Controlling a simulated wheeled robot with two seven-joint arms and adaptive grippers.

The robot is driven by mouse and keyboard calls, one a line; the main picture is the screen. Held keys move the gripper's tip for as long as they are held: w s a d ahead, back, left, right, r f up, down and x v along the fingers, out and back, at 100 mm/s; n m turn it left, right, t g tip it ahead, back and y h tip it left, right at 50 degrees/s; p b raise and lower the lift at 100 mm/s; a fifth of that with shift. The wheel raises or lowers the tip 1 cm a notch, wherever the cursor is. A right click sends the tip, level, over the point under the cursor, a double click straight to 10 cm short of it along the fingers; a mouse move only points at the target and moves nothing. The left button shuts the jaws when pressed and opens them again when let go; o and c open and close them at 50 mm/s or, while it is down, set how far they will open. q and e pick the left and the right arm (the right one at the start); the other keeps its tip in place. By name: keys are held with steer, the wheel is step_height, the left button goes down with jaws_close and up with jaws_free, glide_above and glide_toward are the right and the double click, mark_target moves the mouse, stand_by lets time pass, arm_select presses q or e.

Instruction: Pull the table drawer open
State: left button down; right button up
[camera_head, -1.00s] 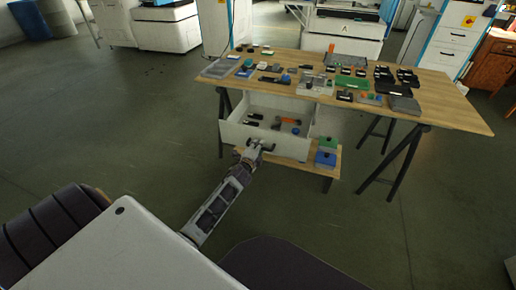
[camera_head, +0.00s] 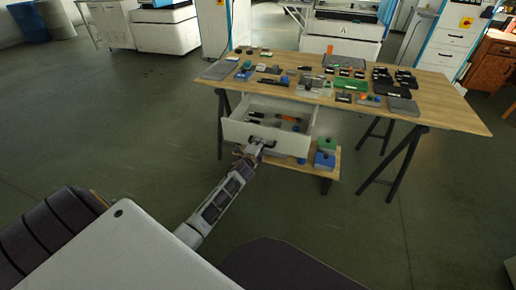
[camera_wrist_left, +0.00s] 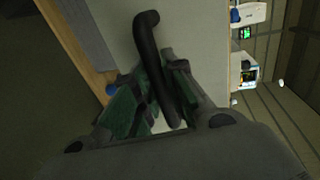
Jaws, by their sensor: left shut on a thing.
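The white table drawer (camera_head: 240,133) stands partly out below the wooden tabletop, with several small dark, orange and blue items inside. Its dark handle (camera_head: 258,140) is on the front face. My left gripper (camera_head: 253,149) is at this handle. In the left wrist view, the handle (camera_wrist_left: 147,38) is a black curved bar passing between the green-padded fingers of my left gripper (camera_wrist_left: 158,82), which is shut on it. The pale drawer front (camera_wrist_left: 200,45) lies behind it. The fingers hide part of the bar. My right gripper is in neither view.
The wooden table (camera_head: 450,112) carries several tools and trays on dark trestle legs. A green box (camera_head: 326,143) and a blue box (camera_head: 324,160) sit on a low shelf just right of the drawer. The floor in front and left is clear.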

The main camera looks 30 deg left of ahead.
arm_select(q)
steer(key=shift+x, duration=0.9)
steer(key=shift+r, duration=0.15)
steer(key=c, duration=1.5)
jaws_free()
steer(key=shift+o, duration=0.2)
steer(key=shift+s, duration=0.1)
steer(key=v, duration=1.1)
steer(key=shift+s, duration=0.3)
steer(key=shift+r, duration=0.1)
steer(key=shift+s+d, duration=0.1)
